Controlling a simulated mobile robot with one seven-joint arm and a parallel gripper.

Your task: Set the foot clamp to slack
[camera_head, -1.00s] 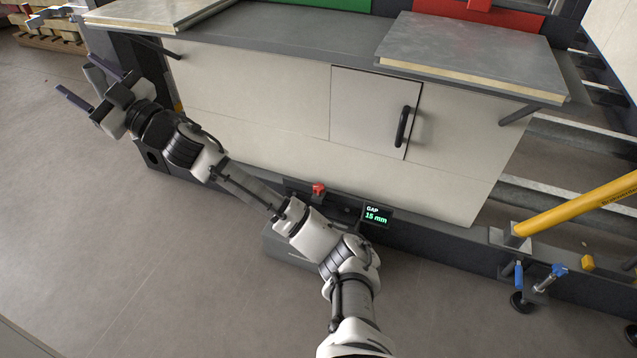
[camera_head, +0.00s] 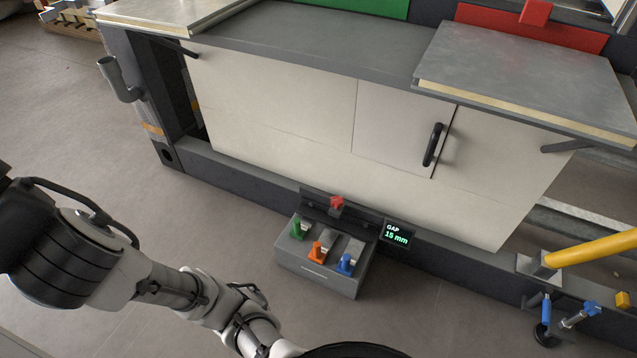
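A grey box (camera_head: 313,281) stands on the floor against the frame's bottom rail. It carries a green pedal-like part (camera_head: 298,229), an orange one (camera_head: 317,250) and a blue one (camera_head: 345,263). A red knob or lever (camera_head: 337,202) sits above them at the back. A small display (camera_head: 397,233) to its right reads "GAP 15 mm". No part is visibly labelled as the foot clamp, and I cannot tell which one it is.
A white-panelled front with a black-handled door (camera_head: 433,145) rises behind. A yellow bar (camera_head: 590,247) slants at the right, above blue-handled fittings (camera_head: 580,315) by the rail. A grey pipe (camera_head: 117,80) juts out at upper left. Open floor lies left and in front.

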